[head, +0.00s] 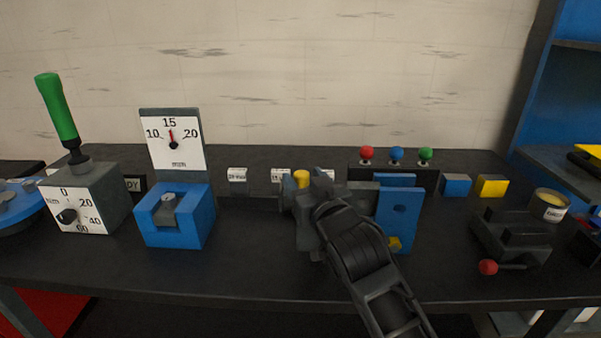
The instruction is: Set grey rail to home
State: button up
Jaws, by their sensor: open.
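My gripper (318,192) is over the middle of the dark bench, with my black arm reaching up to it from below. Its fingertips are hard to make out against the dark parts around them. A grey bar (362,187), which may be the grey rail, shows between my gripper and an upright blue plate (399,218). It is mostly hidden by my gripper and arm. A yellow knob (301,178) stands just left of the gripper. I cannot tell whether the gripper touches any of these. No home mark can be read.
To the left are a blue block with a dial (182,222) and a grey box with a green lever (58,108). Behind are red, blue and green knobs (396,155). To the right are blue and yellow cubes (491,186), a can (549,205) and a dark vise-like device with a red-ended handle (488,267).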

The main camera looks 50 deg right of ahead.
jog(key=shift+x, duration=1.05)
grip_shut()
